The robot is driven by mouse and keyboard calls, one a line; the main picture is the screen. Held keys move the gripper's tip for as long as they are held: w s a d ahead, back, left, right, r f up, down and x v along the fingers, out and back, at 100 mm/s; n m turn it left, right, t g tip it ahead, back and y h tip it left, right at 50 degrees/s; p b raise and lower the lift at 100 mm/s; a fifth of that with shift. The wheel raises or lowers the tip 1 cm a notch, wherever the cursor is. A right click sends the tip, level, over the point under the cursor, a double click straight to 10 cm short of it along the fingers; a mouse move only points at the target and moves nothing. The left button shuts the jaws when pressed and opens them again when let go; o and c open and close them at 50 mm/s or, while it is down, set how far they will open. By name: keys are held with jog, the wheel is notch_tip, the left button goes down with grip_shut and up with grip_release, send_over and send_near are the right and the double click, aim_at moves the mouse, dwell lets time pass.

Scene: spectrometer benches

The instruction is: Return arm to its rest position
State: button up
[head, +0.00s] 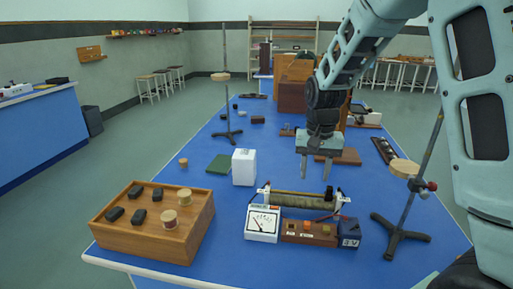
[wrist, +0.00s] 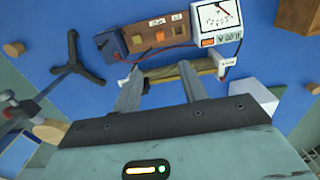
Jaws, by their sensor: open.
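My gripper (head: 314,168) is open and empty, pointing down above the blue bench (head: 225,255). In the head view it appears over the area behind the rheostat (head: 295,200), a long tan coil on a frame. In the wrist view its two fingers (wrist: 160,88) are spread apart, with the rheostat (wrist: 180,68) seen between and beyond them. Nothing is between the fingers. My arm reaches in from the upper right of the head view.
A white meter (head: 263,222), a wooden switch block (head: 310,233) and a dark blue box (head: 349,232) stand in front. A retort stand (head: 400,232) is at right, another (head: 227,125) farther back. A wooden box (head: 150,235) and white block (head: 244,167) stand left.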

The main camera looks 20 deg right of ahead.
jog(key=s+a+r+n+y, duration=0.1)
jog(key=s+a+n, duration=0.25)
jog(key=a, duration=0.45)
jog(key=s+a+r+n, duration=0.1)
jog(key=s+a+n, duration=0.3)
jog(key=a, duration=0.5)
jog(key=s+a+n, duration=0.3)
jog(key=s, duration=0.5)
jog(key=s+a+n, duration=0.4)
jog(key=s, duration=0.4)
jog(key=shift+s+a, duration=0.25)
jog(key=shift+s, duration=0.15)
jog(key=shift+r, duration=0.1)
jog(key=shift+d, duration=0.1)
